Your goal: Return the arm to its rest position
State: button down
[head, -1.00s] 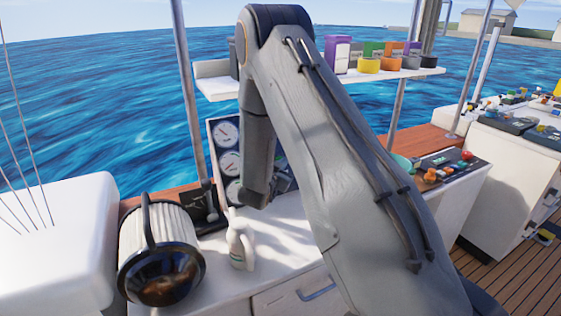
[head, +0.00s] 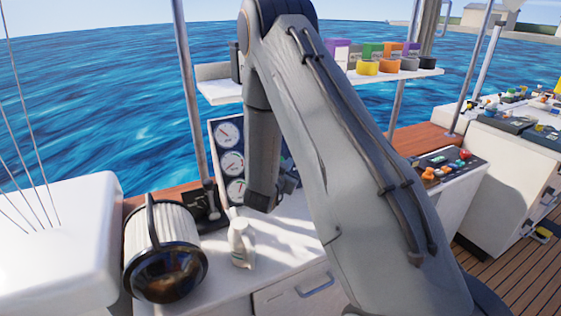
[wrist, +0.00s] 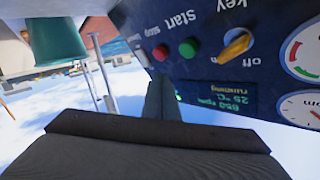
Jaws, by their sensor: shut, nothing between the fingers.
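My arm fills the middle of the head view, with its elbow raised and its forearm hanging down in front of the gauge panel (head: 229,160). My gripper is mostly hidden there. In the wrist view my gripper (wrist: 163,88) has its fingers together, with nothing held. Beyond the fingers is the dark engine panel (wrist: 205,75), upside down. It has a red button (wrist: 160,52), a green button (wrist: 187,48), a yellow key (wrist: 237,42) and a lit display reading 650 rpm, 25 °C, running. Whether the fingers touch the panel cannot be told.
A filter-like cylinder (head: 165,250) and a white bottle (head: 241,243) stand on the white counter, left of and below my forearm. A shelf (head: 405,73) with coloured containers is behind my arm. A control box (head: 448,164) sits to the right. A green container (wrist: 55,38) shows in the wrist view.

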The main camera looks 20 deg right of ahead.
dwell(0.4)
jog(key=s+a+r+n+g+y+b, duration=0.1)
jog(key=s+a+n+g+y, duration=0.1)
jog(key=s+a+n+y, duration=0.45)
jog(key=s+a+n+g+y+b, duration=0.15)
jog(key=a+y, duration=0.25)
jog(key=a, duration=0.5)
jog(key=s+a+n+g, duration=0.1)
jog(key=s+n+g, duration=0.1)
jog(key=s, duration=0.9)
jog(key=s+a+r+n+g, duration=0.1)
jog(key=s+g, duration=0.3)
jog(key=s, duration=0.7)
jog(key=shift+s+a+r+n+g+y+b, duration=0.15)
jog(key=shift+s+a+n+g+y+b, duration=0.2)
jog(key=shift+a+n, duration=0.4)
jog(key=shift+d, duration=0.1)
